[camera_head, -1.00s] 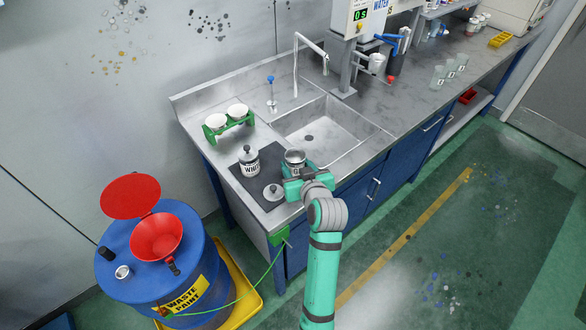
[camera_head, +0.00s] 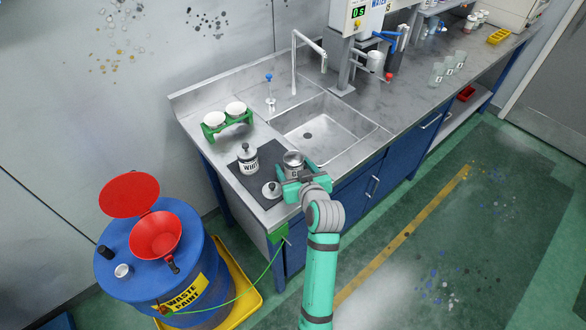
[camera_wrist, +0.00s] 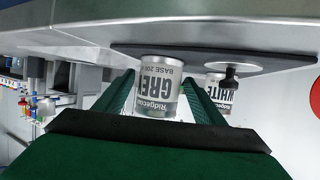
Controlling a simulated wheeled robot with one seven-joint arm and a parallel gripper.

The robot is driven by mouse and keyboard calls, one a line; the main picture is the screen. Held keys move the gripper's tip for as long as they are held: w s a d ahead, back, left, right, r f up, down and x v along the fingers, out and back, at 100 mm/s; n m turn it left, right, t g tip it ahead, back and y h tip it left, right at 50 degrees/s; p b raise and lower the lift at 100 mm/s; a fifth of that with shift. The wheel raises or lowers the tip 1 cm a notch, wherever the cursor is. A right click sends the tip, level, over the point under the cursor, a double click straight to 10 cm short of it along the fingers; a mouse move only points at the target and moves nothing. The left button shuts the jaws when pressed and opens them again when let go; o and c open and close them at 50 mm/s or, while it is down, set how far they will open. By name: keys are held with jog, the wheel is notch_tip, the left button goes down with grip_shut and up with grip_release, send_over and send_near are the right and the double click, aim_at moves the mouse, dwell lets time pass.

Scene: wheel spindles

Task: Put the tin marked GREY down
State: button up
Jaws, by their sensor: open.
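The tin marked GREY (camera_head: 293,160) stands upright and without a lid on the dark mat (camera_head: 273,157) beside the sink. In the wrist view, which is upside down, the GREY tin (camera_wrist: 157,85) has its base on the mat and its label facing me. My gripper (camera_head: 299,172) is open, with one finger on each side of the tin; in the wrist view the fingers (camera_wrist: 160,95) show small gaps beside it. The tin marked WHITE (camera_head: 249,162) stands on the mat to the left. A round lid with a knob (camera_head: 271,190) lies at the mat's front.
The sink basin (camera_head: 318,130) is to the right. A blue waste paint drum (camera_head: 160,265) with a red funnel stands at the lower left.

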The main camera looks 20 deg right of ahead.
jog(key=v, duration=1.2)
jog(key=shift+a, duration=0.1)
